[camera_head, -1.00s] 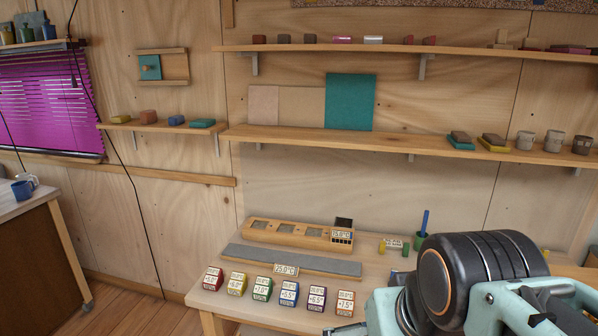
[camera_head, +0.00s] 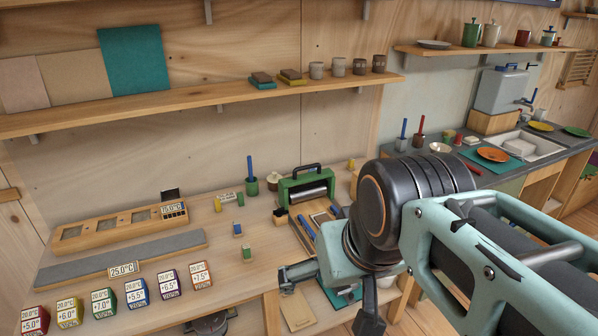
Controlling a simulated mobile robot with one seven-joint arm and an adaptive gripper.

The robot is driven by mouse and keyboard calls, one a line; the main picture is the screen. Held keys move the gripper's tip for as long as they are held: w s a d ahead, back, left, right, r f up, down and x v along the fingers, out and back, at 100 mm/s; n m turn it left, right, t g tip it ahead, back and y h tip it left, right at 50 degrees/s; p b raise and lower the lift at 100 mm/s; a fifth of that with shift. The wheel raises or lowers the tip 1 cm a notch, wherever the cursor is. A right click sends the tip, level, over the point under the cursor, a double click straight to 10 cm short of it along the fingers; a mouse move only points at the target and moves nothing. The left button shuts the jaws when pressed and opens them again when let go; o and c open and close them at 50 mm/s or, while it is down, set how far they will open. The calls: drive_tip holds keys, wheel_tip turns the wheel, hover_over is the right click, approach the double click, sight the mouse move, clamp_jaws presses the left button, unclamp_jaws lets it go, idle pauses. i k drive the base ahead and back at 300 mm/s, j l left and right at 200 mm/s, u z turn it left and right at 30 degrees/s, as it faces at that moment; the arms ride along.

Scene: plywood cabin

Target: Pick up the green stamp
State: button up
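A small block with a green face (camera_head: 247,252), which looks like the green stamp, stands on the workbench left of my arm. A similar small block with a blue face (camera_head: 237,229) stands just behind it. A cube with a green side (camera_head: 104,304), labelled +7.0, stands in the front row of labelled cubes. My gripper (camera_head: 325,290) is low at the bench's front edge, right of the small green block and apart from it. I see nothing held.
A green roller press (camera_head: 305,187) stands at the back of the bench, with a green cup (camera_head: 251,187) holding a blue stick beside it. A grey strip (camera_head: 130,258) and a wooden rack (camera_head: 95,232) lie left. The bench around the small blocks is fairly clear.

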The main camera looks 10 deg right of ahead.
sight(247, 256)
drive_tip(key=z, duration=0.4)
drive_tip(key=u, duration=0.8)
drive_tip(key=i+l, duration=0.1)
drive_tip(key=i, duration=1.1)
drive_tip(key=k+l+u, duration=0.2)
drive_tip(key=l, duration=0.2)
drive_tip(key=i+j+z, duration=0.2)
drive_tip(key=j, duration=0.25)
